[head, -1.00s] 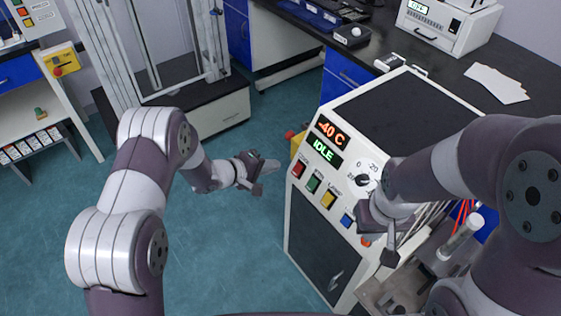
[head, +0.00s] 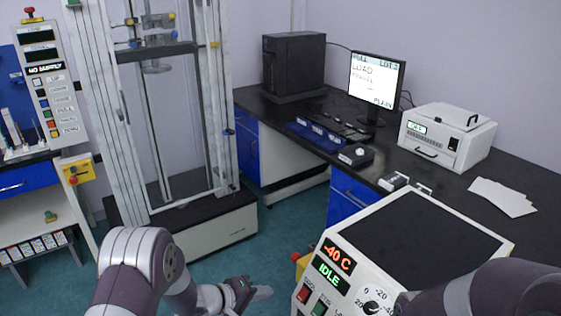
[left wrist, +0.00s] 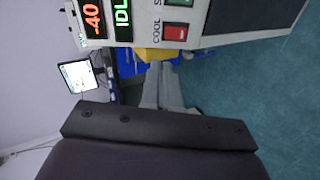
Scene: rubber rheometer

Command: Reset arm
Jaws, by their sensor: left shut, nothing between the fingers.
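My left gripper (head: 260,293) is at the bottom of the head view, in the open space left of the white test cabinet (head: 330,240). Its fingers are together and nothing is between them. In the left wrist view the closed fingers (left wrist: 162,72) point toward the cabinet's front, near the red button (left wrist: 175,32). They look apart from the cabinet, but the gap is hard to judge. My right arm crosses the bottom right corner of the head view in front of the cabinet. The right gripper is out of the picture.
The cabinet's displays read "-40 C" and "IDLE". A tall test frame (head: 130,130) stands at the back left. A black bench (head: 400,170) carries a monitor (head: 376,82), a white printer-like device (head: 447,135) and white sheets (head: 502,197). Teal floor (head: 275,233) is clear between them.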

